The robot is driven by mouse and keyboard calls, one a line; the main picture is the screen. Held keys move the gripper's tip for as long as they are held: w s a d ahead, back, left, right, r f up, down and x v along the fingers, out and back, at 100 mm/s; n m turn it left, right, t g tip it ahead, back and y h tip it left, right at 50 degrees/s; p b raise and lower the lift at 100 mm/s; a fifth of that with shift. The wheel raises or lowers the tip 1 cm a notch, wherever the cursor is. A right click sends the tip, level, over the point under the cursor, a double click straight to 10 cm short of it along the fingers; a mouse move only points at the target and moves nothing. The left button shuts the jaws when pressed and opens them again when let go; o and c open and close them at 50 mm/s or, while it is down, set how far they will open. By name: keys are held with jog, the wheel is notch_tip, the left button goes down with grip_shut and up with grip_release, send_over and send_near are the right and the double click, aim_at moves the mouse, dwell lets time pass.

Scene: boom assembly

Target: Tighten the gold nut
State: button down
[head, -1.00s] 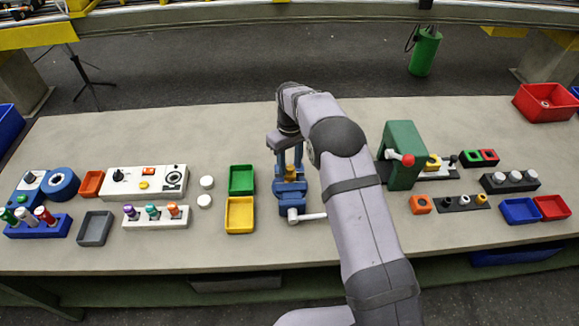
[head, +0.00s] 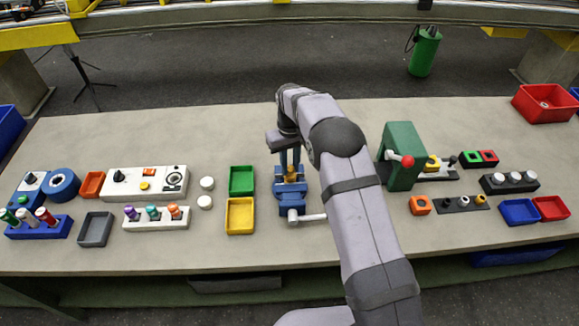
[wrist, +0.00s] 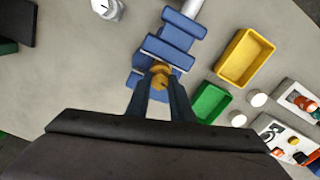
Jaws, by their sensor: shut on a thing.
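The gold nut (wrist: 159,76) sits between my gripper's fingertips in the wrist view. It also shows in the head view (head: 291,174) as a small gold shape above the blue vise. The blue vise (wrist: 172,47) stands on the bench with its grey handle bar (head: 312,217) toward the front. My gripper (wrist: 160,84) points down over the vise, its two blue fingers on either side of the nut, shut on it. The threads and what lies under the nut are hidden by the fingers and the nut itself.
Green (head: 242,180) and yellow (head: 240,215) trays stand just left of the vise. A green press (head: 404,155) with a red-knobbed lever stands to the right, close to my arm. The bench strip in front of the vise is clear.

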jog(key=m, duration=0.9)
jog(key=shift+m+p, duration=0.3)
jog(key=shift+p, duration=0.05)
jog(key=shift+m, duration=0.9)
jog(key=m, duration=0.4)
jog(key=shift+m, duration=0.3)
jog(key=m, duration=0.5)
jog(key=shift+m, duration=0.3)
jog(key=c, duration=1.6)
grip_release()
jog(key=shift+c, duration=0.2)
